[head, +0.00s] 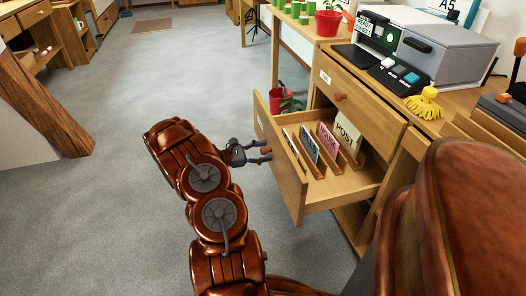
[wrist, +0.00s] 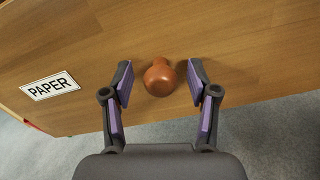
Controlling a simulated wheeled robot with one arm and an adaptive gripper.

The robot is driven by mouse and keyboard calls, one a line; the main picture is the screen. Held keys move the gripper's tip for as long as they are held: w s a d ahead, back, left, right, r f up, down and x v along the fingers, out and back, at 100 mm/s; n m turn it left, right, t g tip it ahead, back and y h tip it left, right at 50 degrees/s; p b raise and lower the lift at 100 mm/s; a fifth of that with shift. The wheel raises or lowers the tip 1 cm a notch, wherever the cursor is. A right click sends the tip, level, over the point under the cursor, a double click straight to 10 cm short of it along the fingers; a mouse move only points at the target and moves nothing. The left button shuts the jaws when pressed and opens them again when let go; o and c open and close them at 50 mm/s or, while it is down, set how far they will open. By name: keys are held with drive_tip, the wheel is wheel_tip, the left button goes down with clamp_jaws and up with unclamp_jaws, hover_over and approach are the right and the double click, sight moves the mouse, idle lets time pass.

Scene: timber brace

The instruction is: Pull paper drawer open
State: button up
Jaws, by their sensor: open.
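The paper drawer (head: 292,187) stands pulled out from the wooden cabinet in the head view, with cards and dividers inside. Its front (wrist: 240,50) fills much of the wrist view and carries a label reading PAPER (wrist: 50,86). A round reddish-brown knob (wrist: 160,78) sticks out from that front. My gripper (wrist: 160,85) is open, with one finger on each side of the knob and a visible gap to both. In the head view my gripper (head: 258,153) is at the outside of the drawer front, by the knob.
Another drawer (head: 350,95) with its own knob is shut above the open one. A printer (head: 420,50) and a yellow tasselled item (head: 425,104) stand on the cabinet top. A red pot (head: 283,100) stands behind the open drawer. Grey floor (head: 110,200) is clear on the left.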

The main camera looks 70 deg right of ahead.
drive_tip(key=v, duration=1.2)
idle(0.4)
drive_tip(key=a+r+m+t+y+p, duration=0.1)
drive_tip(key=a+r+p, duration=0.45)
drive_tip(key=r, duration=0.45)
drive_tip(key=a+r+m+t+y+p, duration=0.1)
drive_tip(key=a+r+m+t+p, duration=0.1)
drive_tip(key=a+r+p, duration=0.6)
drive_tip(key=a+r+m+t+y+p, duration=0.1)
drive_tip(key=a+r+p, duration=0.2)
drive_tip(key=r, duration=0.9)
drive_tip(key=s+a+r+t+y+p, duration=0.2)
drive_tip(key=a+r+p, duration=0.5)
drive_tip(key=a, duration=0.4)
drive_tip(key=s+a+r+t+y+p, duration=0.2)
drive_tip(key=s+a+r+t+p, duration=0.2)
drive_tip(key=a+r+p, duration=0.4)
drive_tip(key=s+a+r+t+y+p, duration=0.2)
drive_tip(key=a+r+p, duration=0.5)
drive_tip(key=a, duration=0.9)
wheel_tip(320, 180, up, 3)
drive_tip(key=shift+s+t+y, duration=0.4)
drive_tip(key=shift+s+t, duration=0.15)
drive_tip(key=shift+t, duration=0.05)
